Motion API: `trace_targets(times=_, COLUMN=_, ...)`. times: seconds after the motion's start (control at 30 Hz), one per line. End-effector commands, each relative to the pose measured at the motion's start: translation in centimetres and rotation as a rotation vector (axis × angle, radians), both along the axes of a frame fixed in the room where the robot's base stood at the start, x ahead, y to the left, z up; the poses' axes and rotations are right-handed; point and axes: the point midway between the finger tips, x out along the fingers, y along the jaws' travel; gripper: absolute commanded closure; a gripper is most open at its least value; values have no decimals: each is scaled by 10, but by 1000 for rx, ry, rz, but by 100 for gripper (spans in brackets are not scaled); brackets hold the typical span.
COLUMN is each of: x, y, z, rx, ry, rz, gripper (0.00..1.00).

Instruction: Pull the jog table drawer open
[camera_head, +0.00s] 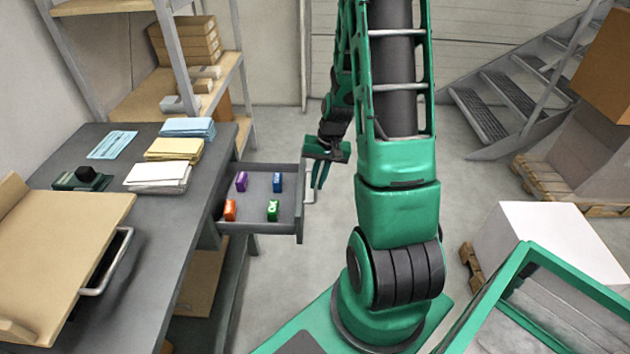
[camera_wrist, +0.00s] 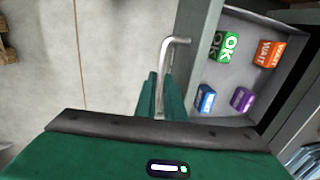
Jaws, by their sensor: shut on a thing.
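The jog table (camera_head: 150,230) is a dark grey bench on the left in the head view. Its drawer (camera_head: 262,228) stands pulled out to the right, with its inside showing. The drawer also shows at the upper right of the wrist view (camera_wrist: 222,88). A metal bar handle (camera_head: 309,190) is on the drawer's front; in the wrist view the handle (camera_wrist: 175,42) runs between my fingers. My gripper (camera_head: 318,172) is shut on the handle; its green fingers (camera_wrist: 158,92) show in the wrist view. The finger contact is partly hidden.
Paper stacks (camera_head: 174,148), a stamp (camera_head: 82,178) and a tan board (camera_head: 55,255) lie on the bench. Clear floor (camera_head: 285,260) lies right of the drawer.

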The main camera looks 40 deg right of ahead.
Motion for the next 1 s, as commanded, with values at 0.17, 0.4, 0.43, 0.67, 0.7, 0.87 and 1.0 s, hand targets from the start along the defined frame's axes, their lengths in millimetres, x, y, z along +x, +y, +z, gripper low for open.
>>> trace_targets(times=0.17, x=2, y=-2, z=1, rx=-5, ry=-5, rz=-1, gripper=72)
trace_targets(times=0.4, x=1, y=-1, z=1, rx=-3, ry=-3, rz=-1, gripper=72)
trace_targets(times=0.43, x=1, y=-1, z=2, rx=-2, ry=-4, rz=-1, gripper=72)
trace_targets(times=0.67, x=-1, y=-5, z=26, rx=-5, ry=-7, rz=-2, gripper=72)
trace_targets(times=0.7, x=-2, y=-6, z=33, rx=-5, ry=-6, rz=-1, gripper=72)
trace_targets(times=0.87, x=-4, y=-10, z=61, rx=-6, ry=-8, rz=-1, gripper=72)
trace_targets(times=1.0, x=-7, y=-13, z=83, rx=-6, ry=-7, rz=-1, gripper=72)
